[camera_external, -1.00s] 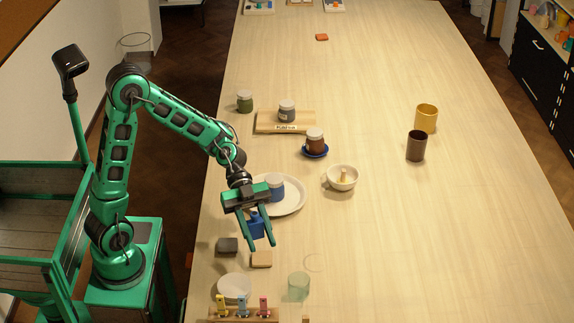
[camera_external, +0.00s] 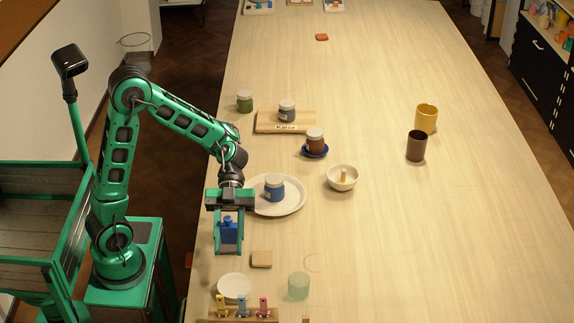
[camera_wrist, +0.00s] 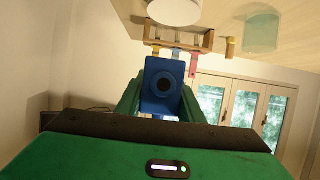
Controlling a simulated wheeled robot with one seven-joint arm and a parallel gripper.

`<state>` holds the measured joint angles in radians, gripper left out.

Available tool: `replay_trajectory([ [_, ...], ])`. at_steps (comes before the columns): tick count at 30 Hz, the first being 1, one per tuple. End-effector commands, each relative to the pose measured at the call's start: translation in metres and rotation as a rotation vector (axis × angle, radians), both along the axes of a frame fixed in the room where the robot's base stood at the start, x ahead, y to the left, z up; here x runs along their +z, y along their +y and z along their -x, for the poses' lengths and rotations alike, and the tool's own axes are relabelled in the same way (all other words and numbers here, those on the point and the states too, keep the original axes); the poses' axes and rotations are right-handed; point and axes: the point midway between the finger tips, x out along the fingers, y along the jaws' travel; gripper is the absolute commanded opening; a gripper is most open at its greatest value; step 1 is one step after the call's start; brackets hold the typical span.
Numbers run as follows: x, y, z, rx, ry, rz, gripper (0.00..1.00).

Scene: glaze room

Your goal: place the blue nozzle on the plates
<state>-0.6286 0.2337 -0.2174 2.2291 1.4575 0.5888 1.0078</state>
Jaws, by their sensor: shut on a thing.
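The blue nozzle (camera_external: 228,229) is a blocky blue piece with a narrower top. My gripper (camera_external: 229,250) points down and is shut on it, with a finger on either side. In the wrist view the nozzle (camera_wrist: 163,85) shows a dark round opening facing the camera, between the green fingers (camera_wrist: 163,105). The white round plates (camera_external: 234,287) sit near the table's left front, below the gripper in the external view and apart from it. They also show at the top of the wrist view (camera_wrist: 175,10).
A wooden rack (camera_external: 212,315) with yellow, blue and pink pieces stands just in front of the plates. A tan block (camera_external: 261,259) and a translucent green cup (camera_external: 298,286) are nearby. A white tray (camera_external: 292,205) with a blue-labelled jar (camera_external: 274,187) lies behind. The table's right is mostly clear.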

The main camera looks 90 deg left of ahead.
Motion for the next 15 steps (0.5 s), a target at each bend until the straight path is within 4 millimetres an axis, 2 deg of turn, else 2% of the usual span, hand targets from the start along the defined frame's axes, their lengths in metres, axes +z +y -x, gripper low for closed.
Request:
replay_trajectory([
  [9, -0.034, -0.056, -0.006, -0.004, 0.004, 0.0, 0.11],
  [15, -0.047, -0.078, -0.009, -0.001, 0.001, -0.001, 0.11],
])
